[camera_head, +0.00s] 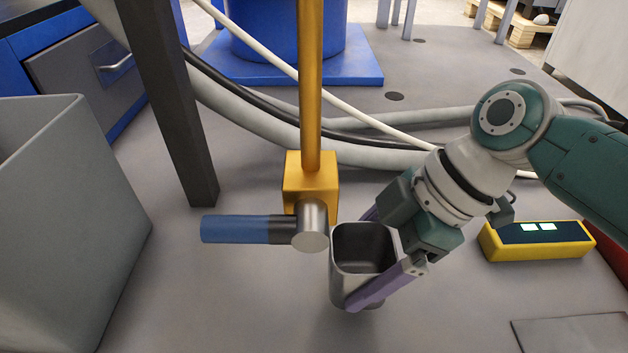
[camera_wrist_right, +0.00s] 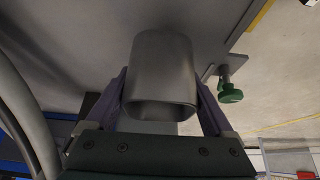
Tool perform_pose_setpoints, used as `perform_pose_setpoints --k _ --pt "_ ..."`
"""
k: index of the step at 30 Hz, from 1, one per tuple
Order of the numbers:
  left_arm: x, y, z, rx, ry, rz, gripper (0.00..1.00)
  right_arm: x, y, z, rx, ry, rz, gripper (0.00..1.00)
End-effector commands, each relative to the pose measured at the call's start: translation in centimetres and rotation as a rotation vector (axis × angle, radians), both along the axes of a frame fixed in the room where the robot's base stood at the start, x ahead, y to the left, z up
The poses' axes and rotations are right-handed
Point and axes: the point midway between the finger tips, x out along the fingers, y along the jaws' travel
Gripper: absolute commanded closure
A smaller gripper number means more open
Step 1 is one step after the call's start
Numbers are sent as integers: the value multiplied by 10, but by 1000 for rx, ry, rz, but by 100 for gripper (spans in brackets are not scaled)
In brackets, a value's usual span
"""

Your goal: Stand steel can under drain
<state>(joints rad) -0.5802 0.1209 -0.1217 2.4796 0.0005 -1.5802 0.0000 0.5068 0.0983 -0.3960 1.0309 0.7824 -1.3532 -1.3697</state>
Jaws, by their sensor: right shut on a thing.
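The steel can (camera_head: 345,285) is a dark grey, open-topped, squarish can with rounded corners. My right gripper (camera_head: 362,258) is shut on it, with one purple finger on its far side and one on its near side. The can looks about upright, mouth up, and appears empty. The drain (camera_head: 311,240) is a round steel stub under a yellow block and pipe, with a blue handle pointing left. The can is just right of the drain in the picture; the height gap cannot be told. The right wrist view shows the can (camera_wrist_right: 163,70) between both fingers.
A dark post (camera_head: 165,90) and a grey bin (camera_head: 60,230) stand at the left. Hoses (camera_head: 255,115) run behind the drain. A yellow device (camera_head: 537,241) with lit displays lies at the right. Floor in front is clear. A green knob (camera_wrist_right: 230,93) shows in the wrist view.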

Motion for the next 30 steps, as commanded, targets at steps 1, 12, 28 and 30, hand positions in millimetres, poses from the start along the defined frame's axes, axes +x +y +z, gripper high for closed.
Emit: perform_pose_setpoints --k 1,12,28,30 --pt "0 0 -9 0 0 0 0 1 7 -7 2 -2 2 74" --pt "0 0 -40 -1 0 2 0 0 44 -30 3 -2 0 74" --pt "0 0 -48 -1 0 4 0 0 53 -36 -1 -1 -3 6" --pt "0 0 -48 -1 0 4 0 0 53 -36 -1 -1 -3 0"
